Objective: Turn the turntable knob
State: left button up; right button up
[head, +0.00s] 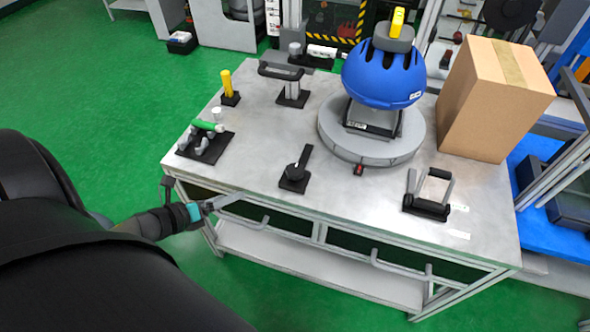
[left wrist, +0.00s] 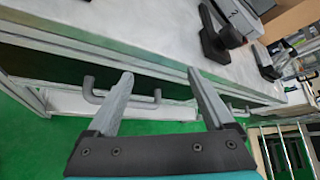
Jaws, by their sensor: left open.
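A black knob with a long pointer-like handle (head: 295,174) sits on a small black plate near the front middle of the grey table, in front of the round grey turntable (head: 402,145). A black handle on a base, which looks like the same knob, shows at the top of the left wrist view (left wrist: 214,42). My left gripper (head: 226,202) is open and empty at the table's front edge, to the left of the knob and apart from it. Its two fingers (left wrist: 160,74) point toward the table edge in the left wrist view. My right gripper is not in view.
A blue helmet (head: 382,76) stands on the turntable. A cardboard box (head: 490,100) is at the right. A black latch fixture (head: 427,208) stands front right, and a fixture with a green handle (head: 207,143) front left. Handle bars (head: 243,219) run below the table edge.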

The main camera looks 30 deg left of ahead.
aim_at(292, 170)
pick_arm(q)
jog(key=w+d+r+m+h, duration=0.3)
jog(key=d+r+m+h, duration=0.15)
jog(key=r+m, duration=0.7)
jog(key=shift+m, duration=0.75)
jog(key=shift+s+f+b+x, duration=0.15)
jog(key=shift+f+b+x, duration=0.3)
jog(key=shift+x, duration=1.9)
jog(key=shift+s+f+b+x, duration=0.15)
jog(key=shift+b+x, duration=0.45)
jog(key=shift+x, duration=1.75)
jog(key=shift+s+f+b+x, duration=0.1)
jog(key=shift+f+b+x, duration=0.35)
jog(key=shift+x, duration=1.9)
jog(key=shift+w+d+f+g, duration=0.1)
jog(key=shift+w+d+g, duration=0.25)
jog(key=shift+w, duration=0.2)
jog(key=shift+h, duration=0.25)
jog(key=shift+c, duration=0.4)
jog(key=c, duration=1.1)
jog(key=shift+c, duration=0.9)
